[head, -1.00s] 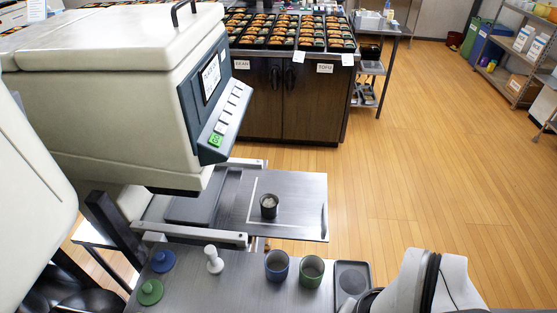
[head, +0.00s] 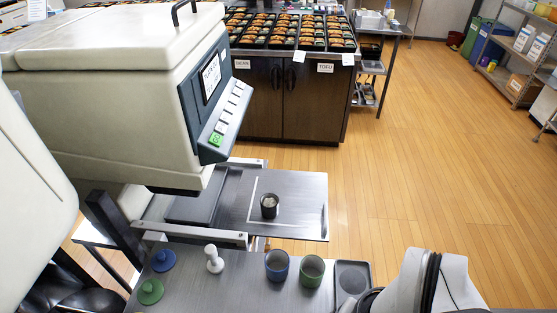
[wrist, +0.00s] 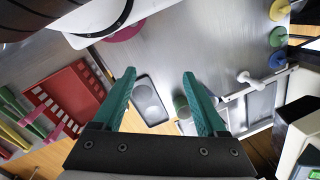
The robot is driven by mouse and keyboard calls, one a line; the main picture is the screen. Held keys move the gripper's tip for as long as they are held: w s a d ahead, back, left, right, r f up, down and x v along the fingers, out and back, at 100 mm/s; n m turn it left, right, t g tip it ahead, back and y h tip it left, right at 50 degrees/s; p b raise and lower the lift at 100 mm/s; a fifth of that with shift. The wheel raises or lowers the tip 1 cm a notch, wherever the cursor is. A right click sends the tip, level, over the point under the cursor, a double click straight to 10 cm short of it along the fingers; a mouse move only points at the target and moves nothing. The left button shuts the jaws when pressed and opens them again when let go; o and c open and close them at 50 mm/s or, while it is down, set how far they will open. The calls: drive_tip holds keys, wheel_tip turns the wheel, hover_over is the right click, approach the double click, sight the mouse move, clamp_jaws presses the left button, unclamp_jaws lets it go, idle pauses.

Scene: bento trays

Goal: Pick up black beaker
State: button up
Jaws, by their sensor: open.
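The black beaker (head: 269,206) stands upright on the metal platform (head: 305,222) in front of the large cream machine in the head view. It has something pale inside. I cannot make it out in the wrist view. My gripper (wrist: 159,74) shows in the wrist view with two teal fingers spread wide, open and empty. A dark rectangular tray (wrist: 152,112) and a green cup (wrist: 182,106) show beyond the fingers. In the head view only my white arm shows at the lower right, well to the right of the beaker; its fingers are not visible there.
A blue cup (head: 277,266) and a green cup (head: 312,270) stand on the near counter, beside a dark tray (head: 352,278). A white stamp-like object (head: 214,259) and blue and green lids stand left. The cream machine (head: 120,90) overhangs the platform's left. A red crate (wrist: 75,95) shows in the wrist view.

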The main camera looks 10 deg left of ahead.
drive_tip(key=o, duration=0.3)
drive_tip(key=n+t+h, duration=0.1)
drive_tip(key=n+t, duration=0.4)
drive_tip(key=n, duration=0.1)
hover_over(270, 202)
drive_tip(key=s, duration=0.9)
wheel_tip(270, 202, down, 12)
drive_tip(key=shift+n, duration=0.3)
drive_tip(key=x, duration=1)
drive_tip(key=d+x, duration=0.1)
drive_tip(key=x, duration=0.4)
drive_tip(key=shift+w+d+f, duration=0.1)
drive_tip(key=shift+w+f, duration=0.05)
drive_tip(key=shift+f, duration=0.2)
